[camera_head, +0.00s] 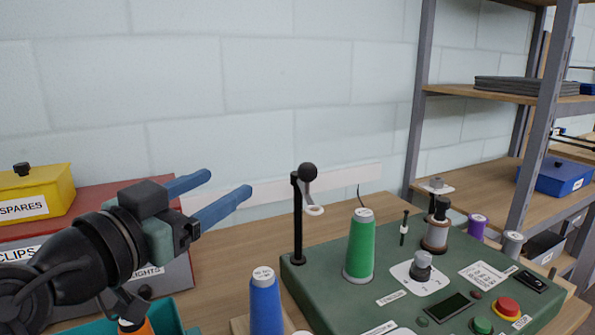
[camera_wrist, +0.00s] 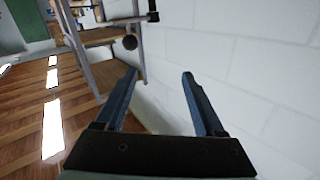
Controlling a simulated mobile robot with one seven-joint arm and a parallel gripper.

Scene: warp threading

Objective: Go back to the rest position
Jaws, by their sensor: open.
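My gripper (camera_head: 222,194) is at the left in the head view, raised above the table and pointing to the right and slightly up. Its two blue fingers are apart with nothing between them. In the wrist view the same open fingers (camera_wrist: 160,78) show, with the white block wall beyond and to the right. The gripper touches nothing that I can see. The green machine (camera_head: 345,300) stands on the table to the right of the gripper, with a green thread spool (camera_head: 361,245) upright on it and a black post with a ball and hook (camera_head: 297,215).
A blue spool (camera_head: 265,303) stands in front of the machine. Behind my arm are a yellow SPARES box (camera_head: 45,187) and a red-lidded grey box (camera_head: 178,270). A teal bin (camera_head: 165,318) is below the arm. A shelf rack (camera_head: 413,130) stands at right. The air before the wall is clear.

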